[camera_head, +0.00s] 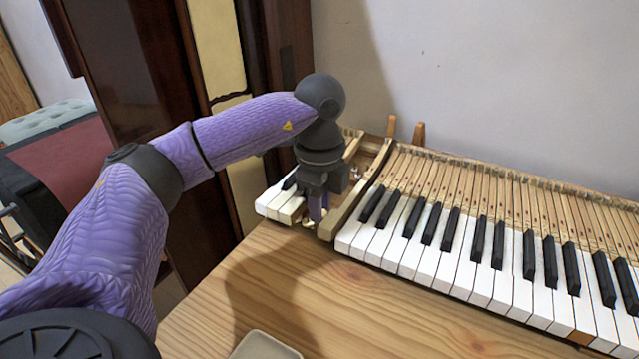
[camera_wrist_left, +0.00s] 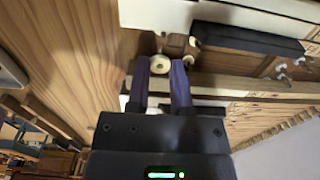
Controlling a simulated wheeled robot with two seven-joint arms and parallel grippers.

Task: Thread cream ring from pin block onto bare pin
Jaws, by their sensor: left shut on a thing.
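My left gripper (camera_head: 318,215) points down into the gap between the short group of keys and the long keyboard. In the left wrist view its two purple fingers (camera_wrist_left: 161,70) are shut on a round cream ring (camera_wrist_left: 160,64), held at the fingertips. Just beyond the tips is a small brown wooden block (camera_wrist_left: 176,43). A small pale ring-like piece (camera_wrist_left: 194,41) is beside that block. Small metal pins (camera_wrist_left: 281,66) stand to the right. I cannot tell whether the held ring touches a pin. My right gripper is not in view.
The long keyboard (camera_head: 480,262) fills the right of the bench, with a few separate white keys (camera_head: 281,203) left of the gripper. A wooden rail (camera_head: 345,208) stands close to the fingers. A pale tray (camera_head: 265,347) lies on the clear front bench top (camera_head: 350,310).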

